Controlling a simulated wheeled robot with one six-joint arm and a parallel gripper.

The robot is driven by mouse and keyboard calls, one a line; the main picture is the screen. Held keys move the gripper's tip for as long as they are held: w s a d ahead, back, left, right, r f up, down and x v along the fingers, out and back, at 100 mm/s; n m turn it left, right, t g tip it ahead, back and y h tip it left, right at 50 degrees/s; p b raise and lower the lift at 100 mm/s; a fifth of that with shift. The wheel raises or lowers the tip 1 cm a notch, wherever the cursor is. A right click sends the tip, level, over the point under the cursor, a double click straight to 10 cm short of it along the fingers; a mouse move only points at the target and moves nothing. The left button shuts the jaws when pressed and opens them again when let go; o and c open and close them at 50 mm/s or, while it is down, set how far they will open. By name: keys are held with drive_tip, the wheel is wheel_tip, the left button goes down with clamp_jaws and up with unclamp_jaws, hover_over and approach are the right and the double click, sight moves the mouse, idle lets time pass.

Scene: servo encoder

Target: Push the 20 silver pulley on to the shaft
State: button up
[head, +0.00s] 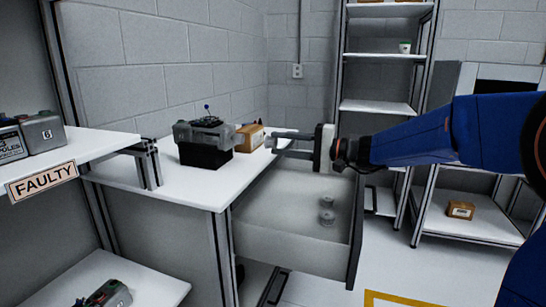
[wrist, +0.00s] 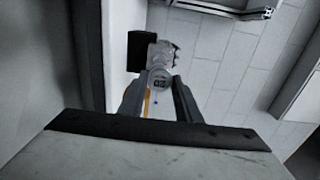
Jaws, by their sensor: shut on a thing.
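My gripper (head: 272,142) reaches left over the worktop, its fingers roughly level. In the wrist view its fingers (wrist: 159,80) are shut on a small silver pulley (wrist: 158,83) marked 20. The grey servo unit (head: 195,134) stands on a black block (head: 205,155) on the worktop, left of the gripper. A thin upright with a blue tip (head: 207,107) rises from its dark top; I cannot tell if this is the shaft. In the wrist view a grey toothed-looking shape lies just beyond the pulley; contact between them is unclear.
A brown box (head: 251,137) sits on the white worktop (head: 205,190) between servo unit and gripper. An open drawer (head: 280,225) below holds two silver pulleys (head: 327,210). A shelf marked FAULTY (head: 42,182) stands left. Shelving (head: 380,107) stands behind.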

drive_tip(key=x, duration=0.6)
drive_tip(key=shift+a, duration=0.3)
idle(0.5)
drive_tip(key=shift+w+a, duration=0.3)
drive_tip(key=shift+a, duration=0.2)
idle(0.4)
drive_tip(key=o, duration=1.3)
drive_tip(key=shift+o, duration=0.8)
drive_tip(key=shift+v, duration=1.6)
